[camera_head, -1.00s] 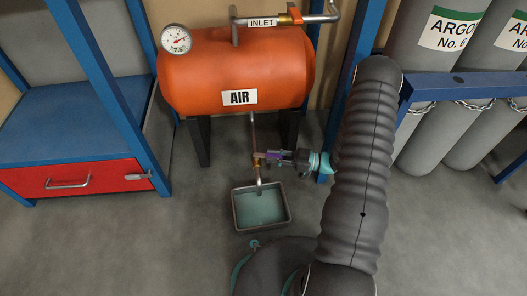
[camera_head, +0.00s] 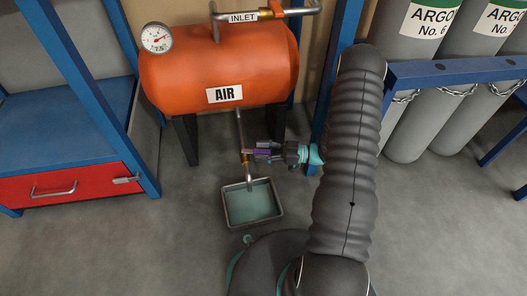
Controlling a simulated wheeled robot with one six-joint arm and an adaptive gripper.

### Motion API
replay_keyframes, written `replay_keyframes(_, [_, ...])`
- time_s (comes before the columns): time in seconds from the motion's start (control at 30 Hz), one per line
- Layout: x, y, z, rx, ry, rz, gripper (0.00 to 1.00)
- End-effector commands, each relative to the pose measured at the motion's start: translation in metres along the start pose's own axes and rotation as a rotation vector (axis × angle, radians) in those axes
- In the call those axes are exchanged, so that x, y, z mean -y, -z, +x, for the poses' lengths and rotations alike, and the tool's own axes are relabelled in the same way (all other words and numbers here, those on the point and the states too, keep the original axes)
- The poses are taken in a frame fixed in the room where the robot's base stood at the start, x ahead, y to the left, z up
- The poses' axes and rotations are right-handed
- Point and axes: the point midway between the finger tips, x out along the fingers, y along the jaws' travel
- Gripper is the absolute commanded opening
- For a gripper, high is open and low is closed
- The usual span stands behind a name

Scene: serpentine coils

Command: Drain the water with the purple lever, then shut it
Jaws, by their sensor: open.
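The purple lever (camera_head: 262,152) sticks out to the right from the brass valve (camera_head: 246,157) on the drain pipe under the orange air tank (camera_head: 215,66). My gripper (camera_head: 272,152) comes from the right at the lever's height. Its jaws are open, close around or beside the lever's outer end; contact is too small to tell. The pipe's bent outlet (camera_head: 250,181) ends over a grey tray (camera_head: 281,217) on the floor. Greenish water (camera_head: 250,205) lies in the tray. I cannot make out any stream from the outlet.
A pressure gauge (camera_head: 156,38) is on the tank's left end. A blue bench with a red drawer (camera_head: 72,186) is at left. A blue rack (camera_head: 455,70) with chained argon cylinders (camera_head: 412,125) is at right.

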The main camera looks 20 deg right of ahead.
Motion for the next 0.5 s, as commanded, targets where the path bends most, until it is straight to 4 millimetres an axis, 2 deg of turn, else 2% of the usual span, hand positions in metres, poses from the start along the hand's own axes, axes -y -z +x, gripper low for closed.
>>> replay_keyframes(0.5, [-0.001, 0.077, -0.002, 0.001, -0.004, -0.003, 0.48])
